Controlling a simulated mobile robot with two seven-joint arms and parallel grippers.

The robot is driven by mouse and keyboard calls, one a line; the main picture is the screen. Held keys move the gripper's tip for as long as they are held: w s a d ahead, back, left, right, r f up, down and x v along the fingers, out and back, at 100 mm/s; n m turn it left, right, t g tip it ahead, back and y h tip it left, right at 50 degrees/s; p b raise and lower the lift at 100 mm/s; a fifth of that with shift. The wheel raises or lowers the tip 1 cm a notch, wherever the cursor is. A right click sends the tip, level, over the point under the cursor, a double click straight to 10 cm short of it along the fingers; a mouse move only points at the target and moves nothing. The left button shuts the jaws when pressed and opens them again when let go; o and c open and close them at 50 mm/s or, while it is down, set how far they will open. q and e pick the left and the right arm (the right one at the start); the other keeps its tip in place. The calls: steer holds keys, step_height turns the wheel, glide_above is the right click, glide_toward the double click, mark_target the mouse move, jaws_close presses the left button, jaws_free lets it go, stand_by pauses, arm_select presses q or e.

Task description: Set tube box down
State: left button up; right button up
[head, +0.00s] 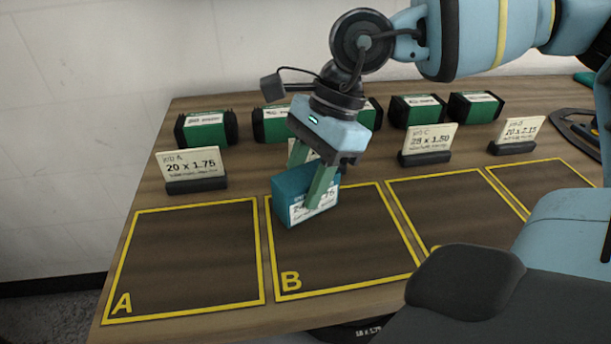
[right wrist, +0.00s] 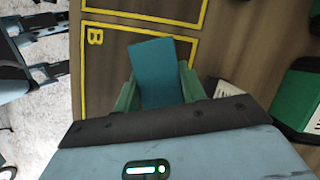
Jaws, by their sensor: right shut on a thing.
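The tube box is a blue-teal box (head: 290,199) with a white label, in the head view over the back left part of the yellow-outlined square B (head: 360,255). My right gripper (head: 308,190) comes down from above and is shut on the box, one green finger on its front face. In the right wrist view the box (right wrist: 166,72) sits between the two green fingers, with square B behind it. I cannot tell whether its underside touches the table. My left gripper is not in view.
Square A (head: 185,260) is empty at the left. Card stands (head: 195,172) line the back of the squares, including a "20 x 1.75" card. Several green and black boxes (head: 207,128) stand in a row behind them. A dark tool-like object (head: 580,130) lies at the right.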

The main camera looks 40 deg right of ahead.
steer(key=shift+f, duration=0.1)
steer(key=shift+f, duration=0.15)
steer(key=o, duration=1.1)
steer(key=shift+c, duration=0.2)
steer(key=shift+r, duration=0.45)
steer(key=p+v, duration=0.1)
steer(key=v, duration=1)
steer(key=shift+d+r, duration=0.25)
steer(key=shift+s, duration=0.1)
